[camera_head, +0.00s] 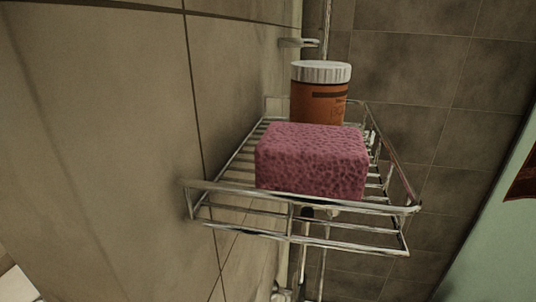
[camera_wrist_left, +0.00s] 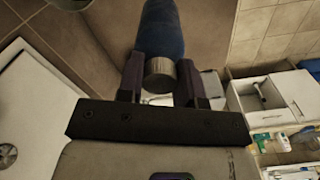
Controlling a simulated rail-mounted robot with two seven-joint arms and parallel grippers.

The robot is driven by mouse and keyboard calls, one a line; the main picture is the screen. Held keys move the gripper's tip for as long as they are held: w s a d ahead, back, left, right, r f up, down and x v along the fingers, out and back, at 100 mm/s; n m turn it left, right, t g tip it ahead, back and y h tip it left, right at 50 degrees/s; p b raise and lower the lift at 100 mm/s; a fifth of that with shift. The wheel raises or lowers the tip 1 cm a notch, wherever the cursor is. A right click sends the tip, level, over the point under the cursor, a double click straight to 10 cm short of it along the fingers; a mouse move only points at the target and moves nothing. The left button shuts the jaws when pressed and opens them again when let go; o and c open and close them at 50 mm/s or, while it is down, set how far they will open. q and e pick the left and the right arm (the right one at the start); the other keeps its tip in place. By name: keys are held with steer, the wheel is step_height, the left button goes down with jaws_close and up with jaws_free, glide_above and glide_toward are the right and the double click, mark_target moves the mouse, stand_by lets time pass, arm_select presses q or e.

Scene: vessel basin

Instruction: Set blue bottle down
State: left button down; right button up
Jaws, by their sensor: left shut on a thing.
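My left gripper (camera_wrist_left: 163,82) shows in the left wrist view, with its two dark fingers on either side of a blue bottle (camera_wrist_left: 160,28). The bottle has a silvery cap (camera_wrist_left: 160,75) that sits between the fingers and points toward the wrist. The blue body extends away from the gripper and is cut off by the top edge. The gripper is shut on the bottle. The head view shows neither the bottle nor any gripper. My right gripper is in no view.
The head view shows a wire shelf (camera_head: 290,237) on a tiled wall, holding a pink sponge (camera_head: 311,160) and an orange jar (camera_head: 318,100) with a white lid. The left wrist view shows a white basin (camera_wrist_left: 40,110) at left and an open cabinet (camera_wrist_left: 268,105) with bottles at right.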

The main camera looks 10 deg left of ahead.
arm_select(q)
steer(key=s+d+r+m, duration=0.3)
steer(key=s+d+m, duration=0.1)
steer(key=d, duration=0.2)
steer(key=s+r+m+p, duration=0.1)
steer(key=s+r+m, duration=0.3)
steer(key=s+r, duration=0.35)
steer(key=s+a+r+n+p, duration=0.1)
steer(key=s+a+r+p, duration=0.2)
steer(key=r, duration=0.6)
steer(key=s+a+r+n+p, duration=0.1)
steer(key=s+a+r+p, duration=0.2)
steer(key=s+a+r, duration=0.3)
steer(key=s+a+r+n+p, duration=0.1)
steer(key=s+a+r+p, duration=0.2)
steer(key=r, duration=1.1)
steer(key=s+a, duration=0.1)
steer(key=s, duration=0.2)
steer(key=shift+a+r, duration=0.25)
steer(key=shift+a, duration=0.05)
steer(key=shift+w+f, duration=0.1)
